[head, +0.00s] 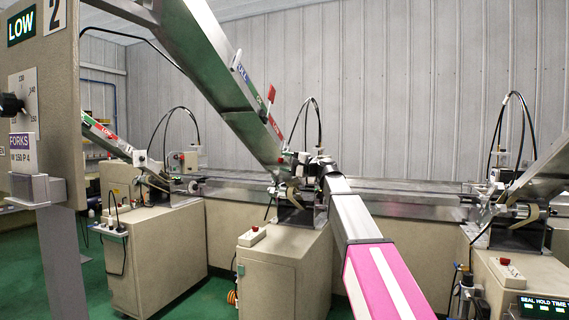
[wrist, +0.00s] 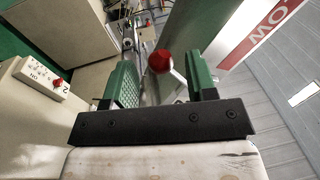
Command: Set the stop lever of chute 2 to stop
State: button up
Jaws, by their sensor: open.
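The chute numbered 2 (head: 215,65) slopes down from the upper left to the middle machine in the head view. A red flag-like piece (head: 271,93) stands up from its edge, beside green and red label strips. In the wrist view, a round red knob (wrist: 160,62) shows between the green fingers of my gripper (wrist: 163,78), apart from both; it looks like a lever's end. I cannot tell how far ahead it is, nor which way the lever is set. My gripper is open and empty. In the head view its fingers are hard to make out by the chute's lower end.
A switch box marked 2 (wrist: 35,77) with a red button lies to the left. Another chute (head: 108,137) stands left, and a third machine (head: 520,285) stands right.

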jog(key=v, duration=1)
jog(key=shift+s, duration=0.1)
jog(key=s+d+f+g+h, duration=0.1)
jog(key=s+f+h, duration=0.2)
jog(key=f, duration=1)
jog(key=s+d+f+n+g+h, duration=0.1)
jog(key=s+f+h, duration=0.15)
jog(key=f, duration=1.05)
jog(key=s+d+f+g+h, duration=0.1)
jog(key=s+d+f+h, duration=0.2)
jog(key=f, duration=1)
jog(key=s+d+f+n+g+h, duration=0.2)
jog(key=s+d+f+h, duration=0.2)
jog(key=s+f, duration=0.5)
jog(key=s+d+f+n+g+h, duration=0.2)
jog(key=s+d+f+h, duration=0.3)
jog(key=s+f, duration=0.5)
notch_tip(320, 180, down, 5)
jog(key=shift+s+r+g, duration=0.25)
jog(key=shift+s+g, duration=0.05)
jog(key=shift+g, duration=0.2)
